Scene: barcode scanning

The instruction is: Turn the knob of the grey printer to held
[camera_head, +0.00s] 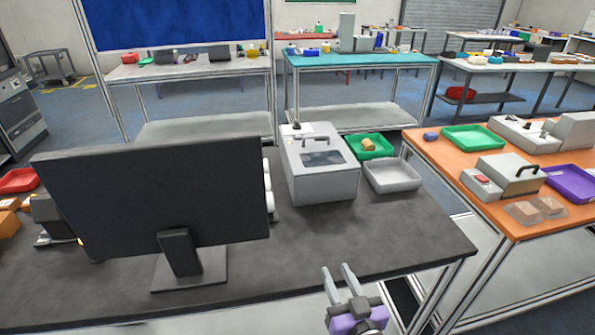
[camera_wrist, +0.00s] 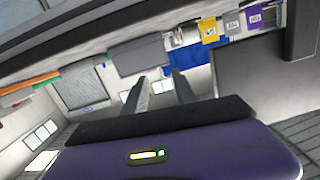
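A light grey box-shaped machine (camera_head: 325,187) stands on the dark table; I take it for the grey printer. It has a dark window (camera_head: 323,158) on its sloped top and a small black part (camera_head: 297,126) at its back left, possibly the knob. Its setting is too small to read. My gripper (camera_head: 338,267) is at the table's front edge, in front of and below the machine, well apart from it. Its two fingers are apart with nothing between them. In the wrist view the empty gripper (camera_wrist: 160,80) points toward the room, and no printer is recognisable.
A black monitor (camera_head: 150,195) stands left of the machine. A grey tray (camera_head: 392,185) and a green tray (camera_head: 384,152) are at its right. The dark tabletop (camera_head: 345,235) in front is clear. An orange table (camera_head: 445,160) with other grey devices is at the right.

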